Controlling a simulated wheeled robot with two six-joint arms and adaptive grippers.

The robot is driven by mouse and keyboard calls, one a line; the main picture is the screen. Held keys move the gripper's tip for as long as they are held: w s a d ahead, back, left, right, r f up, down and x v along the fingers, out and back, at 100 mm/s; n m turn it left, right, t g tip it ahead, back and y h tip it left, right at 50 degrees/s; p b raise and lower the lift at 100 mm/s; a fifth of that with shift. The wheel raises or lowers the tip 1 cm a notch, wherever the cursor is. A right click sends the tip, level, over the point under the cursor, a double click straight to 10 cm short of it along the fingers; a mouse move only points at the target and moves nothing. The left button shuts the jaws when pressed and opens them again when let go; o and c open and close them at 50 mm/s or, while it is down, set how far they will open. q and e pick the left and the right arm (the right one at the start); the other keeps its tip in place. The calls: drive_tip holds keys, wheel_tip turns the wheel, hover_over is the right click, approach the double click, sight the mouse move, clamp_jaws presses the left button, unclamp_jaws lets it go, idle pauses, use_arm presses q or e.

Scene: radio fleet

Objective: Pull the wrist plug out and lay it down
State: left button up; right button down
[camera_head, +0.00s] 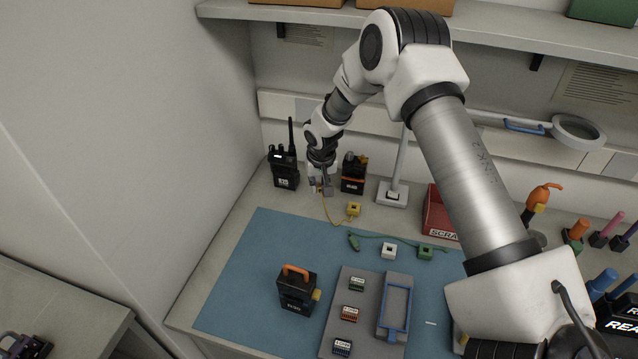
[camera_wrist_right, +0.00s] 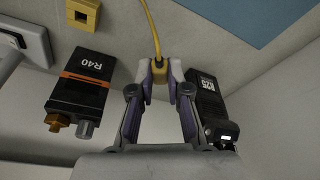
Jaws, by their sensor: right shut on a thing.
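A yellow plug (camera_wrist_right: 160,69) on a thin yellow cord sits between the fingertips of my right gripper (camera_wrist_right: 160,75), which is shut on it. In the head view my right gripper (camera_head: 321,184) is at the back left of the bench, between two black radios, with the yellow cord (camera_head: 331,219) hanging from it toward a yellow block with a hole (camera_head: 354,209). Whether the cord's other end joins that block is unclear.
A tall-antenna radio (camera_head: 285,169) and radio R40 (camera_head: 353,173) flank the gripper. A lamp base (camera_head: 392,194) and red scrap bin (camera_head: 437,214) stand to the right. A green cord with a green block (camera_head: 425,252) and an orange-handled radio (camera_head: 297,291) are on the blue mat (camera_head: 240,273). The mat's left part is clear.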

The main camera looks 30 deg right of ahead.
sight(319, 208)
drive_tip(key=shift+a+f+b, duration=0.1)
drive_tip(key=shift+f+b, duration=0.2)
drive_tip(key=shift+f, duration=0.15)
drive_tip(key=b+x, duration=0.1)
drive_tip(key=x, duration=0.1)
drive_tip(key=b+x, duration=0.1)
drive_tip(key=x, duration=0.1)
drive_tip(key=s+b+x, duration=0.1)
drive_tip(key=x, duration=0.1)
drive_tip(key=shift+s+a+f, duration=0.1)
drive_tip(key=shift+a+f, duration=0.05)
drive_tip(key=shift+f, duration=0.05)
drive_tip(key=c, duration=1.1)
unclamp_jaws()
drive_tip(key=shift+o, duration=0.2)
drive_tip(key=shift+r, duration=0.1)
drive_tip(key=v, duration=1.2)
